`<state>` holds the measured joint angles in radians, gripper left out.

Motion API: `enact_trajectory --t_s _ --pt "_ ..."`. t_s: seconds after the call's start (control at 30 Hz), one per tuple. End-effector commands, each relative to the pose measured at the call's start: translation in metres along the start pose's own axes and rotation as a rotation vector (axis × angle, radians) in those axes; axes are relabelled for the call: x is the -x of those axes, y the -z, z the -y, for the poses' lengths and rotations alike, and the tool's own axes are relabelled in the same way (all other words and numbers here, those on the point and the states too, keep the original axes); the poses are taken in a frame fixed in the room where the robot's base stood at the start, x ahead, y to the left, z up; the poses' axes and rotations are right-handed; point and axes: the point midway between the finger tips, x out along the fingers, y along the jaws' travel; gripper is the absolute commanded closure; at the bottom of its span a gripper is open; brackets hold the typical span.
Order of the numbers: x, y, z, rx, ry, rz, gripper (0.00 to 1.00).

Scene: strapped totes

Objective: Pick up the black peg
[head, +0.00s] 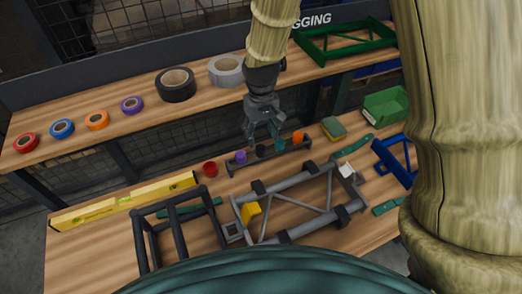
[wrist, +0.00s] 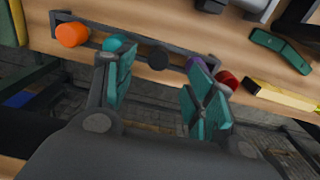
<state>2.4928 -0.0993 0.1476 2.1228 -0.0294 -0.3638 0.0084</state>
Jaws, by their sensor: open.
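The black peg (head: 261,151) stands in a dark rack (head: 233,170) on the lower wooden bench, between a purple peg (head: 240,157) and a teal peg (head: 280,145). An orange peg (head: 298,137) is at the rack's right end. My gripper (head: 263,136) hangs just above the rack, open and empty. In the wrist view, the black peg (wrist: 159,56) shows in the gap between the teal-padded fingers, beyond them. The left finger there partly overlaps the teal peg (wrist: 114,44), and the right finger is close to the purple peg (wrist: 197,66). Contact cannot be told.
A red cylinder (head: 210,169) stands just left of the rack. Grey frames (head: 290,188) lie in front, with a yellow level (head: 125,202) at left and a green bin (head: 386,105) at right. The upper shelf (head: 205,103) with tape rolls is behind my gripper.

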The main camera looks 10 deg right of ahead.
Motion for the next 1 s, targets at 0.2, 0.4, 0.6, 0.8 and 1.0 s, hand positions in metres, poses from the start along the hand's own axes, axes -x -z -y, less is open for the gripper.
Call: enact_trajectory --t_s 0.2,0.4,0.6,0.8,1.0 --pt "-0.021 0.000 -0.001 -0.001 -0.001 0.001 0.45" --pt "-0.028 0.000 -0.002 -0.003 -0.001 0.000 0.45" --pt "-0.039 0.002 -0.003 -0.004 0.000 0.003 0.45" --pt "-0.057 0.005 -0.003 -0.003 0.000 0.003 0.45" --pt "-0.074 0.005 -0.003 -0.004 0.000 0.002 0.45"
